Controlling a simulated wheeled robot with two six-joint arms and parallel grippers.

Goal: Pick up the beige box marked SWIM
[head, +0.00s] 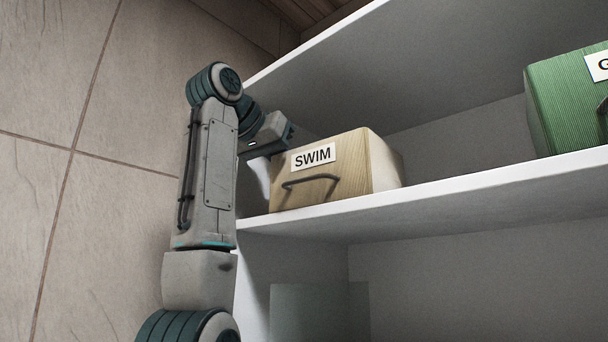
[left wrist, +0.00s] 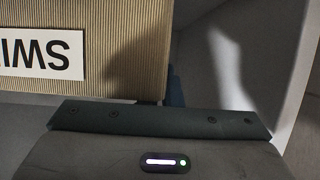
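The beige box (head: 352,175) with a white SWIM label stands on the white shelf near its left end, with a dark bar handle on its front. The left wrist view shows the box (left wrist: 120,30) close up, its label upside down. My left gripper (head: 280,134) is at the upper left edge of the box, close to it. In the left wrist view a dark finger part (left wrist: 175,88) shows just beside the box's side edge; the fingertips are mostly hidden, so I cannot tell the opening or any contact. My right gripper is not in view.
The white shelf board (head: 450,204) runs to the right, with free room between the beige box and a green box (head: 565,105) with a partly cut-off label. The shelf's upper board (head: 340,75) lies above. A greyish panel-like shape (head: 320,310) shows in the lower compartment.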

